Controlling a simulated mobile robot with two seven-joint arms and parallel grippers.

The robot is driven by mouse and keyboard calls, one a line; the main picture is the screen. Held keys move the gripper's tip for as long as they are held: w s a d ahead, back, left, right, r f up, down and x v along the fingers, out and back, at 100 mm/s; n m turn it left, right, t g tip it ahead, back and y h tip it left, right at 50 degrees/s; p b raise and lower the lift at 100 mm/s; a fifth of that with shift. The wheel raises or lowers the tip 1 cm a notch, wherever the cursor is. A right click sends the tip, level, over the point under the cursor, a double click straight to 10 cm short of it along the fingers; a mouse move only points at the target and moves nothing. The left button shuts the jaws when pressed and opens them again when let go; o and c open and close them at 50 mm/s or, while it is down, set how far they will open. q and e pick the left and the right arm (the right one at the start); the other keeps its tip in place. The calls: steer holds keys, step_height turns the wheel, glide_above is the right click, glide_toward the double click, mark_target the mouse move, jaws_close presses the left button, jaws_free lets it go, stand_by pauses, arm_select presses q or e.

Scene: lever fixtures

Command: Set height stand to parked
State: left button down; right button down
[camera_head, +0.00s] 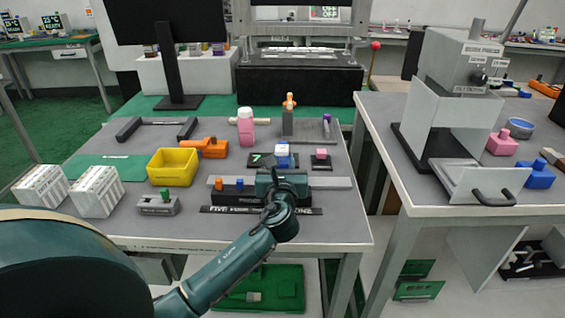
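No label reading "height stand" is legible, so I cannot tell for sure which fixture it is. A grey upright post (288,122) with an orange top stands at the back of the middle table, perhaps the stand. My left arm reaches in from the lower left, and its gripper (283,178) is over the front right of the table, in front of a white-and-blue block (283,155). The wrist hides the fingertips and part of the dark strip below, so opening and contact cannot be judged. My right gripper is not in view.
A yellow bin (172,166), an orange tool-like part (204,147), a pink bottle (246,127) and white boxes (97,191) occupy the table (225,228). A grey lever fixture (158,205) is at the front. A second table with a tall machine (453,90) stands right, across a gap.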

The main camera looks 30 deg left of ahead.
arm_select(q)
steer(key=w+d, duration=0.2)
steer(key=d, duration=0.2)
steer(key=w+d, duration=0.3)
steer(key=d, duration=0.1)
steer(key=w+d, duration=0.2)
steer(key=d, duration=0.2)
steer(key=shift+w+p, duration=0.15)
steer(key=shift+p, duration=0.15)
steer(key=shift+d, duration=0.15)
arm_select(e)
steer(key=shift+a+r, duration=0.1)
arm_select(q)
steer(key=c, duration=1.2)
jaws_free()
steer(key=shift+w+d, duration=0.15)
steer(key=shift+o, duration=0.2)
